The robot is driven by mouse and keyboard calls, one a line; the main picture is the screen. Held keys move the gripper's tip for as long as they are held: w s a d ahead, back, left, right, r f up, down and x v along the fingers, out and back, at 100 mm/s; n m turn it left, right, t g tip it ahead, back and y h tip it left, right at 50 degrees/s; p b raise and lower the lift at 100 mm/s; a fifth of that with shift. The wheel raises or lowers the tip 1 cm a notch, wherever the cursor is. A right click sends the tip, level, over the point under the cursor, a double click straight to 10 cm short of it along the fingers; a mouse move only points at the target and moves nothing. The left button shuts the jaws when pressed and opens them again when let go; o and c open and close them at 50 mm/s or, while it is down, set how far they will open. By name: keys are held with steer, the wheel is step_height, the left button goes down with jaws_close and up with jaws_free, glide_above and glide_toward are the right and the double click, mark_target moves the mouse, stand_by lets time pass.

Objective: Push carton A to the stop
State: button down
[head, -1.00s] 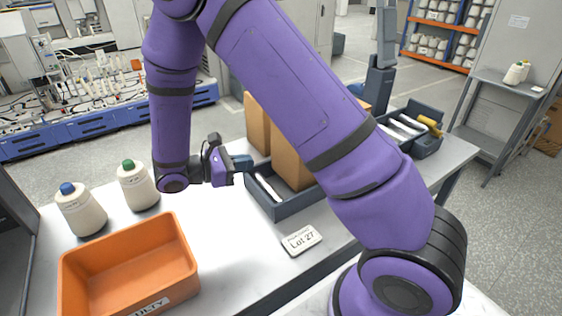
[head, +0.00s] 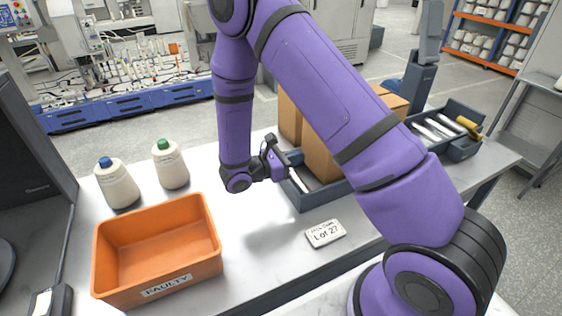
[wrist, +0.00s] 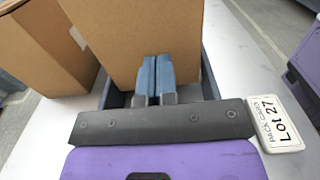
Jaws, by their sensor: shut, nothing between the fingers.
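A tall brown carton (head: 317,155) stands in a dark blue-grey tray (head: 318,202) on the bench, partly hidden behind my arm. It also fills the middle of the wrist view (wrist: 130,35). A second brown carton (head: 290,118) stands behind it, at left in the wrist view (wrist: 50,50). No letter shows on either, so I cannot tell which is carton A. My gripper (head: 297,158) is shut and empty, low over the tray's left end. Its blue fingertips (wrist: 155,75) point at the near carton's face; whether they touch is unclear. I cannot pick out the stop.
An orange "FAULTY" bin (head: 155,250) and two cones, blue-topped (head: 117,185) and green-topped (head: 171,165), stand at left. A "Lot 27" plate (head: 325,233) lies before the tray. Another carton (head: 390,98) and a tray of bobbins (head: 455,128) are to the right.

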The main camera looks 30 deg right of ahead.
mark_target(319, 150)
steer(key=shift+d, duration=2.5)
steer(key=shift+d, duration=0.1)
